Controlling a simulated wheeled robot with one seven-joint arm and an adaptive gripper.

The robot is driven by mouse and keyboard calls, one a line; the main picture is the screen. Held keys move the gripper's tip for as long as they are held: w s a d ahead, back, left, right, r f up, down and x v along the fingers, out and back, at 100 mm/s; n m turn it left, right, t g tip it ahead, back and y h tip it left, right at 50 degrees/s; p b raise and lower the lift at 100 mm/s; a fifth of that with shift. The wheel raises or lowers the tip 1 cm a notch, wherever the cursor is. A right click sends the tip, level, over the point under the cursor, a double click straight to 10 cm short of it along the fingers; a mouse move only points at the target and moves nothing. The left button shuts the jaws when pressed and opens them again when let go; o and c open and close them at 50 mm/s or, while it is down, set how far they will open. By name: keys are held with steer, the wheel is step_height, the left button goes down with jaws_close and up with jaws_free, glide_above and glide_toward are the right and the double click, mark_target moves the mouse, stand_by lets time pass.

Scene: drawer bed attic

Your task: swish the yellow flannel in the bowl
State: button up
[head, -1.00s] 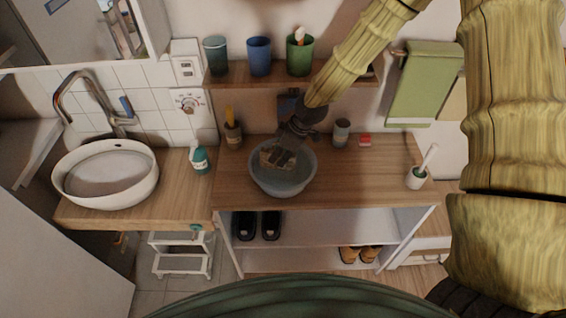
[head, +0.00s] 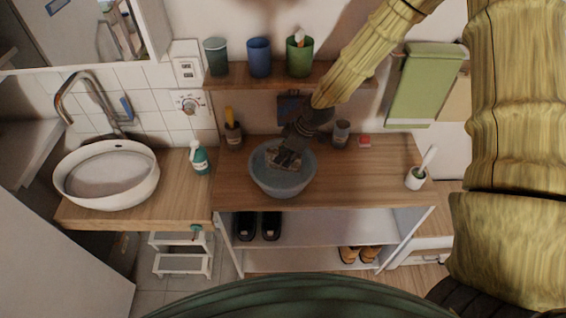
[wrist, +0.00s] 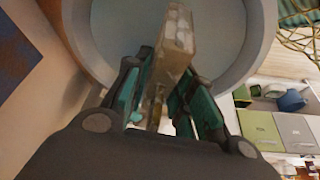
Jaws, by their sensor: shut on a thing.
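The grey-blue bowl (head: 283,188) stands on the wooden counter in the head view, and its pale rim and inside (wrist: 238,65) fill the top of the wrist view. My gripper (head: 287,156) reaches down into the bowl from the upper right. In the wrist view my gripper (wrist: 165,90) is shut on a tan-yellow folded cloth, the flannel (wrist: 174,42), which sticks out past the teal finger pads. In the head view the flannel (head: 283,161) is small and partly hidden by my fingers, inside the bowl. I cannot tell whether it touches the bottom.
On the counter (head: 350,185) a brush cup (head: 233,138) stands left of the bowl, and a small jar (head: 341,133) and a red item (head: 364,141) stand right. A white brush holder (head: 416,177) is at the right end. A shelf (head: 232,75) with several cups hangs above.

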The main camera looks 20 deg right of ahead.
steer(key=shift+s+d, duration=0.25)
steer(key=shift+d, duration=0.5)
steer(key=shift+w+a, duration=0.3)
steer(key=shift+a, duration=0.65)
steer(key=shift+w+a, duration=0.3)
steer(key=shift+a, duration=0.65)
steer(key=shift+s+d, duration=0.15)
steer(key=shift+d, duration=0.35)
steer(key=shift+s+d, duration=0.15)
steer(key=shift+d, duration=0.35)
steer(key=shift+s+d+p, duration=0.25)
steer(key=shift+d+p, duration=0.25)
steer(key=shift+d, duration=0.4)
steer(key=shift+w+a+b, duration=0.2)
steer(key=shift+w+a, duration=0.1)
steer(key=shift+a, duration=0.65)
steer(key=shift+w+a+b, duration=0.15)
steer(key=shift+w+a, duration=0.1)
steer(key=shift+a, duration=0.7)
steer(key=shift+s+d+p, duration=0.15)
steer(key=shift+d, duration=0.35)
steer(key=shift+s+d+p, duration=0.15)
steer(key=shift+d, duration=0.35)
